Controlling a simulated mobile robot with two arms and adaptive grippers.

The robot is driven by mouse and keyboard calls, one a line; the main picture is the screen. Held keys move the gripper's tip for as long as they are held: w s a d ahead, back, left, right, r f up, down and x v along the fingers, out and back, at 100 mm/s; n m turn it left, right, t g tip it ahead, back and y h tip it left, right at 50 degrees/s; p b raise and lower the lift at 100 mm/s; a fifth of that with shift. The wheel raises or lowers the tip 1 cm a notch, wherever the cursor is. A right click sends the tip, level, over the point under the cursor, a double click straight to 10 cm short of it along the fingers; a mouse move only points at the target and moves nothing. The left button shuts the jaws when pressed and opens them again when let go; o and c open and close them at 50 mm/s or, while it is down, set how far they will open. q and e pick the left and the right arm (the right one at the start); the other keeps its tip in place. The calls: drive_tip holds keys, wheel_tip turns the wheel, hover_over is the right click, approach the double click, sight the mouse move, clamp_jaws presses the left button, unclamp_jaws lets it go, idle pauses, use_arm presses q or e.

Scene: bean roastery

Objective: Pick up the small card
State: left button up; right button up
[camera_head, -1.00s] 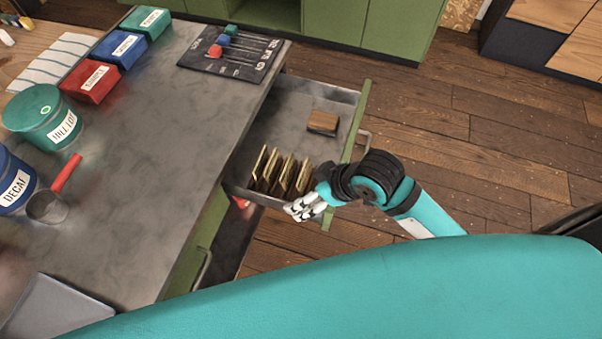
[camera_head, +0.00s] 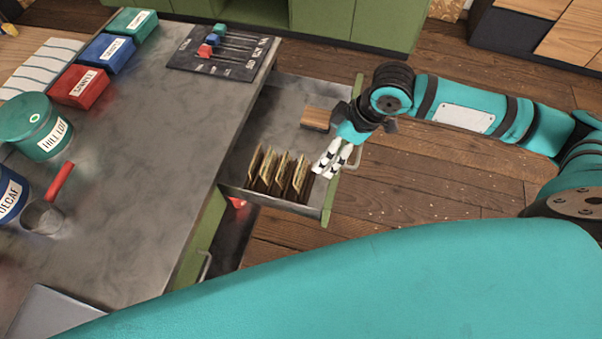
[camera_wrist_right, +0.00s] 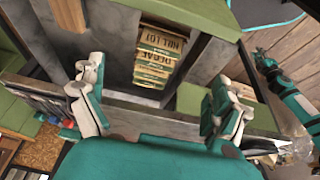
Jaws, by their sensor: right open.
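Several thin tan cards (camera_head: 280,172) stand upright in a row in the front part of the open drawer. In the right wrist view their yellowish faces (camera_wrist_right: 160,58) carry dark print, with "HILL LOT" and "DECAF" legible. I cannot tell which one is the small card. My right gripper (camera_head: 329,158) is open and empty just right of the row, over the drawer's green front. In the right wrist view its two fingers (camera_wrist_right: 157,105) are spread wide below the cards, with nothing between them.
The drawer (camera_head: 270,110) also holds a small wooden block (camera_head: 316,118) behind the cards. The grey counter (camera_head: 150,170) lies left of it, with a dark slider panel (camera_head: 225,52), red (camera_head: 82,88), blue and green boxes, and labelled tins. Wooden floor lies right of the drawer.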

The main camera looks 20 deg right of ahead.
hover_over(300, 172)
drive_tip(key=s+d, duration=0.1)
drive_tip(key=d, duration=0.2)
wheel_tip(300, 172, down, 10)
drive_tip(key=shift+a+p+x, duration=0.25)
drive_tip(key=shift+p+x, duration=0.25)
drive_tip(key=shift+x, duration=0.85)
drive_tip(key=shift+a+p+x, duration=0.25)
drive_tip(key=shift+p+x, duration=0.25)
drive_tip(key=shift+x, duration=0.85)
drive_tip(key=shift+r, duration=0.2)
drive_tip(key=shift+c, duration=0.3)
drive_tip(key=c, duration=0.5)
